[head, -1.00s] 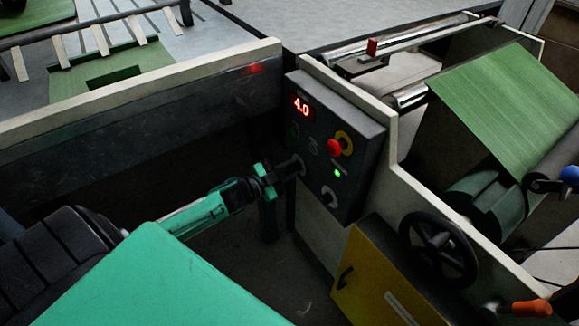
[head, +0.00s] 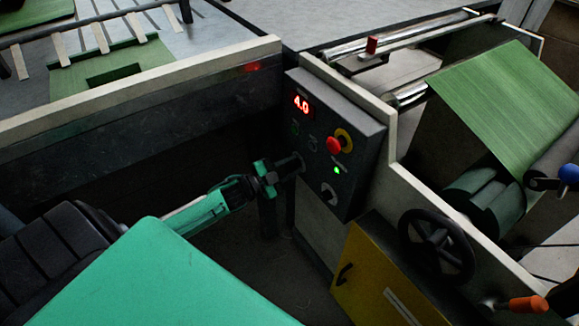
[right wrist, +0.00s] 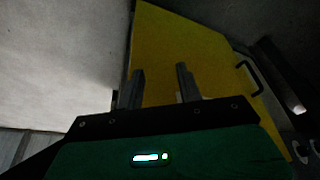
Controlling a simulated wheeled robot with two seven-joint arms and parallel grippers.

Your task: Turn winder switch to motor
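The dark control panel (head: 342,135) stands in the middle of the head view, with a red "4.0" display (head: 302,104). A light-coloured rotary switch (head: 329,195) sits low on its face. My left gripper (head: 294,164) reaches from the left to the panel's lower left edge, with its dark fingertips at or against the face. The fingers cover whatever control is there, and I cannot tell whether they are closed on it. The switch labels are too small to read. My right gripper (right wrist: 161,82) is open and empty in front of a yellow door in the right wrist view.
A red stop button (head: 334,145) with a yellow ring and a lit green lamp (head: 337,170) are on the panel. Below are the yellow door (head: 380,280) and a black handwheel (head: 437,246). A green roll (head: 510,100) is at right. A pale-topped wall (head: 140,92) runs left.

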